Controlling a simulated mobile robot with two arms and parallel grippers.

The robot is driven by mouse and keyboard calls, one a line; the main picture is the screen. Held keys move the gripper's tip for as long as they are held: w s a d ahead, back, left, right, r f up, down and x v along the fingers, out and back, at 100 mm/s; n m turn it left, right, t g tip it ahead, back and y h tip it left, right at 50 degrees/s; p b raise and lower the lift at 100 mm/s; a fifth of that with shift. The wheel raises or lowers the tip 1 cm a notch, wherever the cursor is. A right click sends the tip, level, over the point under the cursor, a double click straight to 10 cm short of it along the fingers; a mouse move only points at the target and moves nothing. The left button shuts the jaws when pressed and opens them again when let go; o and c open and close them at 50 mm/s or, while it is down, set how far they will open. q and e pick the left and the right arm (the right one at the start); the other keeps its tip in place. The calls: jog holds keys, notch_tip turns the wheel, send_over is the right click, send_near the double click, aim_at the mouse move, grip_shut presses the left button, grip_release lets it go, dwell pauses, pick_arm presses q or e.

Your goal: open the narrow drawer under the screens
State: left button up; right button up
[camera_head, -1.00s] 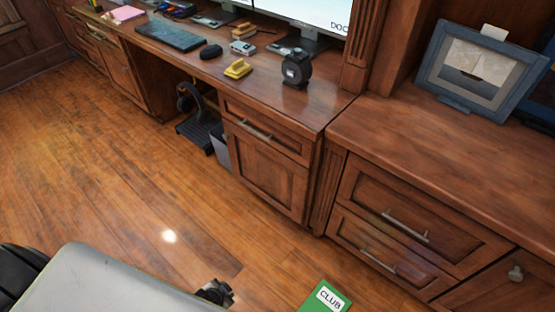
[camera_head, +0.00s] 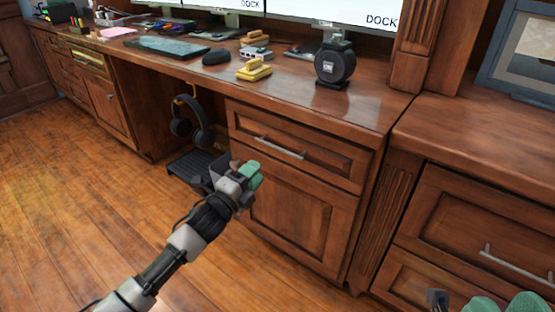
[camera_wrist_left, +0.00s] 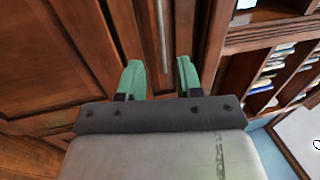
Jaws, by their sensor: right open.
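The narrow drawer (camera_head: 330,161) under the screens (camera_head: 330,10) is a wood front with a bar handle (camera_head: 280,147). It is shut, above a cabinet door (camera_head: 300,215). My left gripper (camera_head: 250,174), with green fingers, is in front of the cabinet door, below and left of the handle. In the left wrist view its fingers (camera_wrist_left: 160,78) are apart with nothing between them, and an upright metal handle (camera_wrist_left: 163,40) lies ahead of the gap. My right gripper (camera_head: 507,303) shows only partly at the bottom right edge, away from the drawer, its green fingertips apart.
The desktop above holds a black round device (camera_head: 335,64), a yellow stapler-like item (camera_head: 254,70), a mouse (camera_head: 216,57) and a keyboard (camera_head: 166,48). Headphones (camera_head: 190,122) hang in the knee space. More drawers (camera_head: 480,225) stand at the right. The wood floor (camera_head: 70,210) at left is clear.

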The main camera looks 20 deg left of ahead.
aim_at(277, 147)
pick_arm(q)
jog(key=b+x, duration=0.3)
jog(key=x, duration=0.7)
jog(key=shift+w+r, duration=0.1)
jog(key=shift+w, duration=0.1)
grip_shut()
